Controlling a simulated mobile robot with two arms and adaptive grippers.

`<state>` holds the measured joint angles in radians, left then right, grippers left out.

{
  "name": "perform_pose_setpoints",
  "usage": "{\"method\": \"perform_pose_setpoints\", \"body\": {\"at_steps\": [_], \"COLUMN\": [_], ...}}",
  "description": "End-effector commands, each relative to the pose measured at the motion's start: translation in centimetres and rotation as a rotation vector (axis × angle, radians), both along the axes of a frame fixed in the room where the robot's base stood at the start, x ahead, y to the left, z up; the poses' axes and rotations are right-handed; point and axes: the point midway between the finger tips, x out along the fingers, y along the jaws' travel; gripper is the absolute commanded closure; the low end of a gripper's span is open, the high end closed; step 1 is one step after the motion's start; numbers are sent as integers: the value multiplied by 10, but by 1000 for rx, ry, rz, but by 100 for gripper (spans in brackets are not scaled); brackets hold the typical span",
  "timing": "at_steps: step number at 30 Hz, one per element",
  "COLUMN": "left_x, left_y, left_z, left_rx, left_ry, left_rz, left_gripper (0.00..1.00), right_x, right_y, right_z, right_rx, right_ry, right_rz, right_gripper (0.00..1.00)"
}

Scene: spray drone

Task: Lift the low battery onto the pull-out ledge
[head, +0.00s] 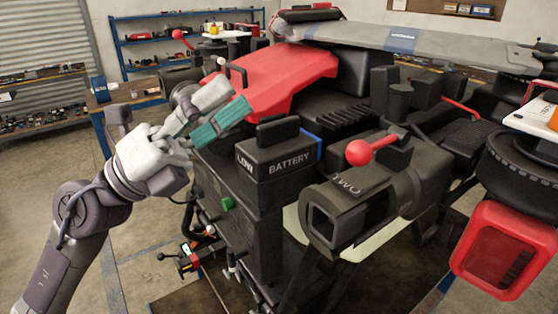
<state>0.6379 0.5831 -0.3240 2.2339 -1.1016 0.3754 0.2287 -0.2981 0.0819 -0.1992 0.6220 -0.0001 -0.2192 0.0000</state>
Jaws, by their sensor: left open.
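The black battery (283,163), lettered "LOW BATTERY", sits upright on top of a dark block at the front of the drone. It has a raised handle (277,130) on top and a blue strip on its right edge. My left gripper (226,108), with teal finger pads, is open just left of and a little above the handle. It appears apart from the battery, and I see nothing between its fingers. I cannot pick out the pull-out ledge with certainty. My right gripper is not in view.
A dark housing marked "TWO" with a red ball lever (360,152) stands close right of the battery. The drone's red cover (300,75) rises behind it. A red-framed lamp (510,250) is at the lower right. Blue shelving (150,55) stands at the back.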

Motion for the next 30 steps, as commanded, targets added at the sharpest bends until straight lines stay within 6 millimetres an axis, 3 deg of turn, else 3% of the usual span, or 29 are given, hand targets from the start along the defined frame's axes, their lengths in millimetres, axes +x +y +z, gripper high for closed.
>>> {"method": "perform_pose_setpoints", "body": {"at_steps": [1, 4, 9, 12, 17, 24, 30], "left_x": [-18, -24, 3, 15, 28, 53, 68], "left_y": [-15, -24, 6, 25, 30, -6, -25], "left_z": [4, -11, -23, -22, -24, -38, -48], "left_rx": [199, 558, 981, 1109, 1178, 1177, 1176], "left_ry": [-153, -344, -458, -464, -457, -457, -458], "left_rz": [12, 87, 287, 373, 419, 416, 419], "left_gripper": [56, 56, 56, 56, 56, 56, 56], "right_x": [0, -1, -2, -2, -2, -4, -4], "right_y": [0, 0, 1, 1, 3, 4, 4], "right_z": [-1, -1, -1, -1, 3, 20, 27], "right_rx": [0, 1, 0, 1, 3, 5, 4], "right_ry": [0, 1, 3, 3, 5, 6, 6], "right_rz": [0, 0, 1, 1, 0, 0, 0], "right_gripper": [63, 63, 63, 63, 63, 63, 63]}}
